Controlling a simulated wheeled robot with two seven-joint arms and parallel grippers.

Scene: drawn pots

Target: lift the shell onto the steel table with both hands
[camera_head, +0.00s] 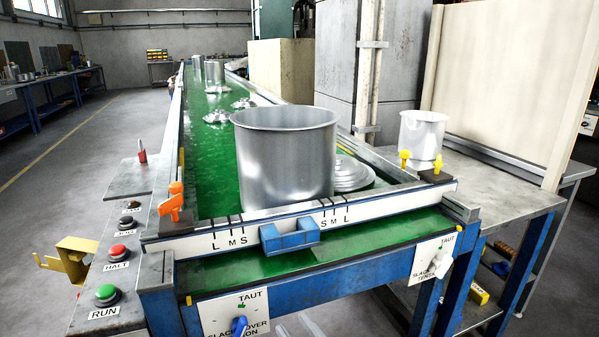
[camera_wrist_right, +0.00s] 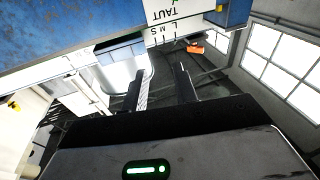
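The shell, a large open steel pot (camera_head: 285,165), stands upright at the near end of the green conveyor belt (camera_head: 205,165), just behind the white marked end bar. The steel table (camera_head: 490,195) is to the right of the conveyor. A pale rounded surface (camera_wrist_right: 122,76) beyond the fingers looks like the pot's wall. My left gripper is out of view.
A smaller pot (camera_head: 422,138) stands on the steel table's back left part. A lid (camera_head: 352,175) lies right of the shell. A blue block (camera_head: 289,236) sits on the end bar (camera_head: 365,209). An orange clamp (camera_head: 171,203) and yellow knobs rise from the frame.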

